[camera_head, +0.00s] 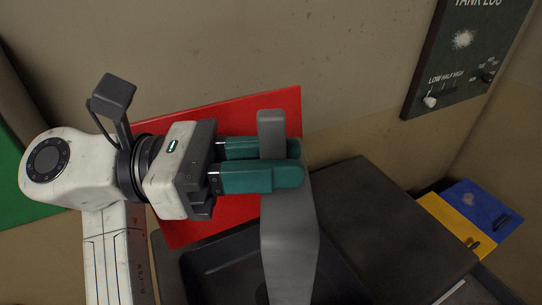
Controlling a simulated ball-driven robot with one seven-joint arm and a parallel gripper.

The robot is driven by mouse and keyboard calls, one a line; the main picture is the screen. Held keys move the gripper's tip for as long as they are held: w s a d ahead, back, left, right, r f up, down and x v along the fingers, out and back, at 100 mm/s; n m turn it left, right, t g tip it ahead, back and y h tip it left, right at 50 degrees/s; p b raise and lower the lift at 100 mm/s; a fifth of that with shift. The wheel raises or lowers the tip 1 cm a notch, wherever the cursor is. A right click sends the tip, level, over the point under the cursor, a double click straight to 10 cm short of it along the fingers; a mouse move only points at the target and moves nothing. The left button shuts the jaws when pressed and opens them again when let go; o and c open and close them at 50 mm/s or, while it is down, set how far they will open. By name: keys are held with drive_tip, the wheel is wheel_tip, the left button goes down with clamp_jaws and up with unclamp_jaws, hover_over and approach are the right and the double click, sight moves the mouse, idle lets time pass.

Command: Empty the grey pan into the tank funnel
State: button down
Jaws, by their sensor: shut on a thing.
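My gripper (288,161) is at the centre, reaching in from the left. Its two teal fingers are shut on a grey piece that I take for the grey pan (290,245). The pan's upper end sticks up past the fingers, and its wider body runs down to the bottom edge of the picture. I cannot see into the pan, so its contents are hidden. Behind and below it is a dark recessed basin (215,268), partly covered by the pan. I cannot tell whether this basin is the tank funnel.
A red panel (245,112) stands behind my gripper. A dark flat-topped block (385,225) lies to the right of the pan. Yellow (447,220) and blue (482,208) pieces are farther right. A dark tank log board (455,65) hangs on the wall. A green panel (25,190) is at left.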

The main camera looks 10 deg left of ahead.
drive_tip(key=shift+d, duration=0.1)
idle(0.4)
drive_tip(key=w+d+y, duration=0.1)
drive_tip(key=d+y, duration=0.3)
drive_tip(key=d, duration=0.3)
drive_tip(key=shift+d+g, duration=0.15)
drive_tip(key=shift+g, duration=0.25)
drive_tip(key=w+d+f+y, duration=0.1)
drive_tip(key=d+f+y, duration=0.1)
drive_tip(key=d+y, duration=0.2)
drive_tip(key=d, duration=0.2)
drive_tip(key=shift+d+f+g, duration=0.3)
drive_tip(key=shift+f, duration=0.1)
